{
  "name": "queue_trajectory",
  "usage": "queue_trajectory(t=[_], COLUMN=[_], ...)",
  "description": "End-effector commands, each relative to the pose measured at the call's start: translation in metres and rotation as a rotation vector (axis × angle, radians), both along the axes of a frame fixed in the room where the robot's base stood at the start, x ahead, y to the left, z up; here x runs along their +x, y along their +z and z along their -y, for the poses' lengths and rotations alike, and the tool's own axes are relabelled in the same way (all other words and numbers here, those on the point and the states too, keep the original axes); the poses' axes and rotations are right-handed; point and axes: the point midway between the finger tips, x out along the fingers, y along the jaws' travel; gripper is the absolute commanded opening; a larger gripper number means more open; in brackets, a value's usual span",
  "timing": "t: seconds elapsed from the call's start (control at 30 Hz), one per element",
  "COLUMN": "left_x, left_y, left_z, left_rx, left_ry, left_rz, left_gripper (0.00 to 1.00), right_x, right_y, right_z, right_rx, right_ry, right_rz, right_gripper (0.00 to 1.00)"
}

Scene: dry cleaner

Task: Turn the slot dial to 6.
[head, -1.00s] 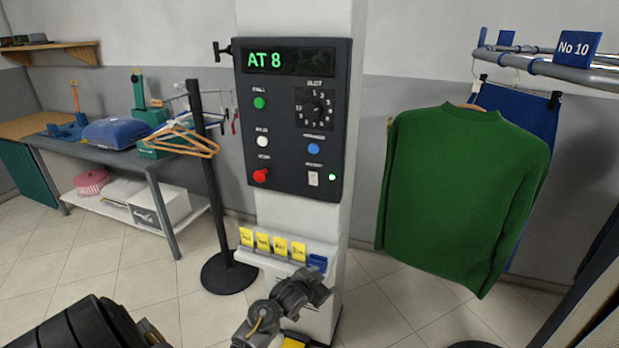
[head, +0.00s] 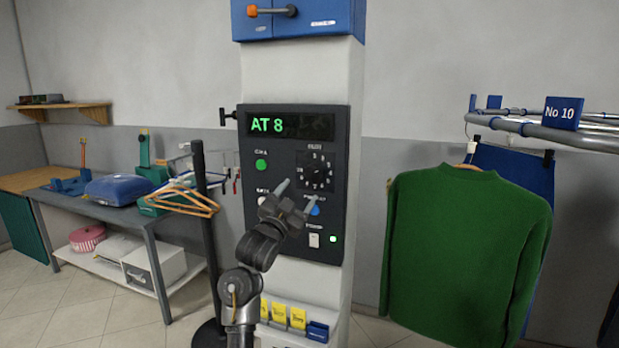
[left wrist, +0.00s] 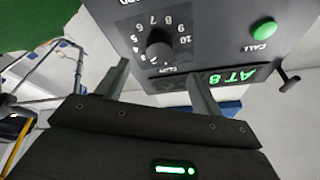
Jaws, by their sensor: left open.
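The slot dial (head: 316,172) is a round black knob in a ring of white numbers on the dark control panel (head: 253,217). The dial also shows in the left wrist view (left wrist: 159,52), upside down; its pointed setting is too small to read surely. The green display (head: 290,124) reads AT 8. My left gripper (head: 296,193) is open, fingers apart, just below and left of the dial in the head view. In the left wrist view the gripper (left wrist: 155,75) has the knob between and beyond its fingertips, apart from them. My right gripper is out of view.
A green call button (head: 261,165) and a blue button (head: 314,209), partly behind a finger, sit near the dial. A black post (head: 207,230) with hangers stands left of the panel. A green sweater (head: 467,250) hangs at right.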

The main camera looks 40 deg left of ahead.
Motion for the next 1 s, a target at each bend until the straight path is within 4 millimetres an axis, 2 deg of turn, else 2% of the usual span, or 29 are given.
queue_trajectory(t=[0.03,0.2,0.4,0.6,0.83,1.0], left_x=[0.009,0.039,0.062,0.07,0.071,0.07], left_y=[0.007,0.018,0.025,0.027,0.026,0.026], left_z=[-0.002,-0.009,-0.015,-0.017,-0.017,-0.017], left_rx=[-0.005,-0.005,-0.004,-0.002,-0.001,-0.001], left_ry=[-0.002,-0.002,-0.001,-0.001,0.0,0.0], left_rz=[0.001,0.001,0.0,0.0,0.0,-0.001], left_gripper=[0.67,0.67,0.67,0.67,0.67,0.45], right_x=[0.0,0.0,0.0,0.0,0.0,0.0], right_y=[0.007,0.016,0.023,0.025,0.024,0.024], right_z=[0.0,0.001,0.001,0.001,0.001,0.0], right_rx=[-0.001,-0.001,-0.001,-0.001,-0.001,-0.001], right_ry=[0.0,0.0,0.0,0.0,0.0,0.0], right_rz=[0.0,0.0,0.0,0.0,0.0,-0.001], right_gripper=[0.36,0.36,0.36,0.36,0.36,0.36])
